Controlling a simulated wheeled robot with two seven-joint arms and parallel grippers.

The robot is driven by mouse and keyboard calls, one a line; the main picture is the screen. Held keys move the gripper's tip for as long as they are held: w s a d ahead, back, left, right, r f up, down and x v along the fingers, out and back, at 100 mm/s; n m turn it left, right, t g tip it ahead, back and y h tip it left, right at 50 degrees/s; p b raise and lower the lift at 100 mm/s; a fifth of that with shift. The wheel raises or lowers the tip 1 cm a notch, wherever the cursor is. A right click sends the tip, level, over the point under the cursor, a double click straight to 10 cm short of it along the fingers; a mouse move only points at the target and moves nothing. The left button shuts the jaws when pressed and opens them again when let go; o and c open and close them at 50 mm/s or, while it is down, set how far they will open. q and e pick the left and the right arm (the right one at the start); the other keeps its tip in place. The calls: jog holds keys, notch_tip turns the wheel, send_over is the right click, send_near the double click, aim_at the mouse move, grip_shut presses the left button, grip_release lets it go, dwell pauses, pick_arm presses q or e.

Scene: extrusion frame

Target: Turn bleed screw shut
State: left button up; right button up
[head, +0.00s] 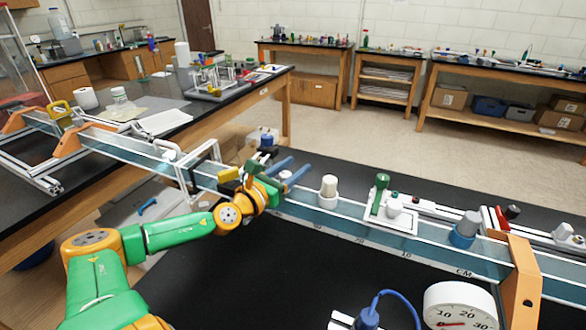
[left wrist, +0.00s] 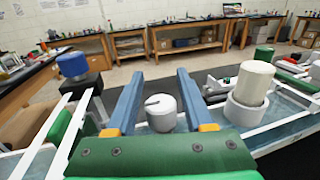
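A short, pale grey round screw (left wrist: 161,115) with a dark slot across its top looks like the bleed screw. In the left wrist view it shows between and beyond my blue fingers, with a gap on each side. My left gripper (left wrist: 160,76) is open and holds nothing. In the head view my left gripper (head: 297,167) is over the long clear channel (head: 345,225), and the screw is mostly hidden by it. Whether the screw is fully shut cannot be told. My right gripper is not in view.
A cream knob on a white collar (head: 329,187) stands right of my left gripper. A blue-topped black block (left wrist: 75,68) is on its left. Farther right are a green clamp (head: 380,190), a grey-and-blue knob (head: 466,228) and a dial (head: 460,305). The black benchtop in front is mostly clear.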

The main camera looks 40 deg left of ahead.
aim_at(281, 177)
pick_arm(q)
jog(key=shift+o, duration=0.4)
jog(key=shift+s+f+p, duration=0.1)
jog(key=shift+s+p, duration=0.25)
jog(key=shift+s, duration=0.3)
jog(key=s+p, duration=0.1)
jog(key=s, duration=0.4)
jog(key=shift+d, duration=0.2)
jog(key=shift+s, duration=0.35)
